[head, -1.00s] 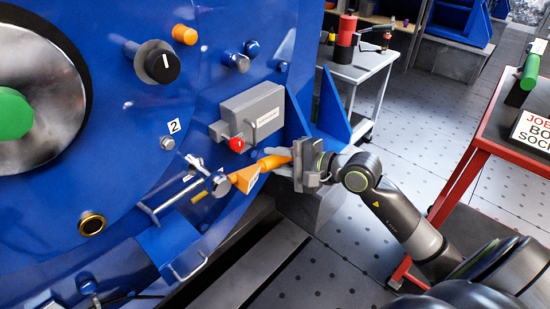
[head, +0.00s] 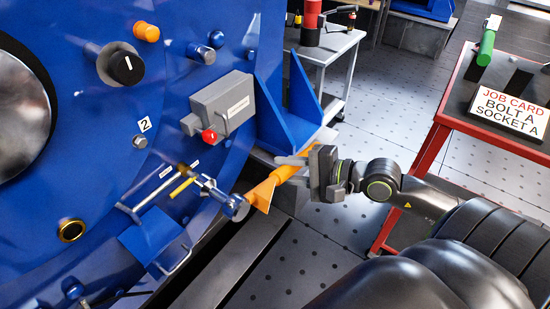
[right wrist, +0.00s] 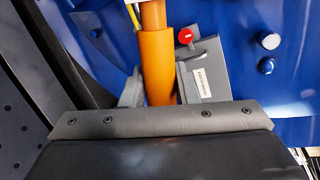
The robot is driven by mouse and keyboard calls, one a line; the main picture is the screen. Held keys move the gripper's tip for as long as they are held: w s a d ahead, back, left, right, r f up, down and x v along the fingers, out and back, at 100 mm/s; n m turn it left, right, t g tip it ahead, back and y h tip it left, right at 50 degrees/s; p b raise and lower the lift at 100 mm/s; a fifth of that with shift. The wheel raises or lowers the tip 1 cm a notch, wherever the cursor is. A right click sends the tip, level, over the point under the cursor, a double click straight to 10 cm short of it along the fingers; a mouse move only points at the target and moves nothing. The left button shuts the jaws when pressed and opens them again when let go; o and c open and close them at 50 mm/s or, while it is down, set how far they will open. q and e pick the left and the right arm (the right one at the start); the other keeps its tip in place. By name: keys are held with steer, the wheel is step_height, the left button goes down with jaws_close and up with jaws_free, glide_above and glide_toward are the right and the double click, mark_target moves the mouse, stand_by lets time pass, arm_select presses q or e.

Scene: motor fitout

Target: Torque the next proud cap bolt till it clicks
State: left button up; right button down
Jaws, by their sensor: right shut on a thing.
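My right gripper (head: 298,165) is shut on the orange handle (head: 287,172) of a wrench-like tool. In the right wrist view the handle (right wrist: 157,65) runs upward between the two grey fingers (right wrist: 155,92). Beyond the handle are an orange wedge (head: 262,193) and a round metal head (head: 237,207), in front of the blue motor housing (head: 110,190). Whether the head touches anything is unclear. A hex-headed bolt (head: 140,141) sits below the number 2 label (head: 145,124). Two more bolt-like studs (head: 207,55) (head: 216,39) are higher up. My left gripper is out of view.
A grey box with a red knob (head: 209,135) is on the housing, above the tool. A metal rail (head: 150,192) and a yellow rod (head: 181,187) lie left of the tool. A red cart (head: 440,135) at right carries a job card (head: 509,108) reading "BOLT A SOCKET A".

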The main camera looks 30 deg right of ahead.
steer(key=s+d, duration=0.2)
steer(key=s, duration=0.4)
steer(key=s+d+p, duration=0.1)
steer(key=s+d, duration=0.2)
steer(key=s, duration=0.4)
steer(key=shift+s, duration=0.3)
steer(key=shift+r, duration=0.1)
